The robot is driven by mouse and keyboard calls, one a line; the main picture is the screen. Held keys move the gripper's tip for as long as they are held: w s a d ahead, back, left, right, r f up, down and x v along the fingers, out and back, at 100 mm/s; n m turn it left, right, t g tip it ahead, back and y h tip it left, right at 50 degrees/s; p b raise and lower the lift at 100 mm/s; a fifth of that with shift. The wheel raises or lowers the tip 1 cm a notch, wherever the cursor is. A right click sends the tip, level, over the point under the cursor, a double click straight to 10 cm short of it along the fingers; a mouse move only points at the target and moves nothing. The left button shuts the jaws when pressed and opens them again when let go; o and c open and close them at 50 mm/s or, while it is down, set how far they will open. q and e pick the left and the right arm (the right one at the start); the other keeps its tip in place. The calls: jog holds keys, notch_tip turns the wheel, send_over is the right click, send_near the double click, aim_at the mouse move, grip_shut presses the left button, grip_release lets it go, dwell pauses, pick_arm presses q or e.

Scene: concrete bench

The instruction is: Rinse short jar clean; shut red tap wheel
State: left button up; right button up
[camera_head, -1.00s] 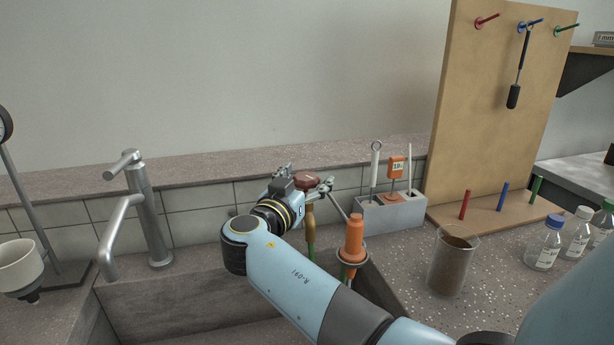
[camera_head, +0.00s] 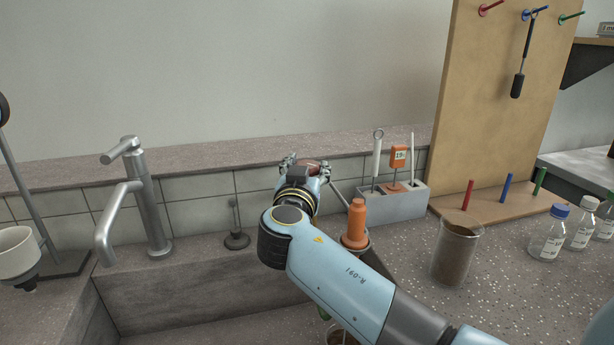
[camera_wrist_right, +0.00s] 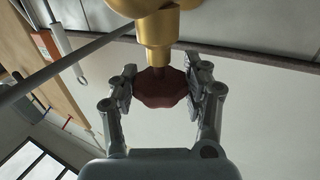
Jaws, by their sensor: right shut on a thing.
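My right gripper (camera_head: 307,165) is at the back edge of the sink, shut on the red tap wheel (camera_head: 311,163). In the right wrist view the dark red wheel (camera_wrist_right: 160,88) sits between both fingers of the right gripper (camera_wrist_right: 163,92), on its brass stem. My wrist hides most of the tap in the head view. A glass jar with brown contents (camera_head: 342,337) shows partly at the bottom edge, below my right arm; its height cannot be told. A taller glass with brown contents (camera_head: 455,256) stands on the bench at the right. My left gripper is not in view.
A grey faucet (camera_head: 147,205) stands at the left of the sink. An orange-handled object (camera_head: 355,222) stands close to my right forearm. A grey block holder (camera_head: 395,206) is behind it. Several capped bottles (camera_head: 552,238) and a pegboard (camera_head: 494,130) are at the right.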

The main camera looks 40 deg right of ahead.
jog(key=shift+n+t+y, duration=0.7)
jog(key=shift+t, duration=0.2)
jog(key=o, duration=1.2)
jog(key=shift+a, duration=0.1)
jog(key=v, duration=0.7)
jog(key=shift+s+a, duration=0.2)
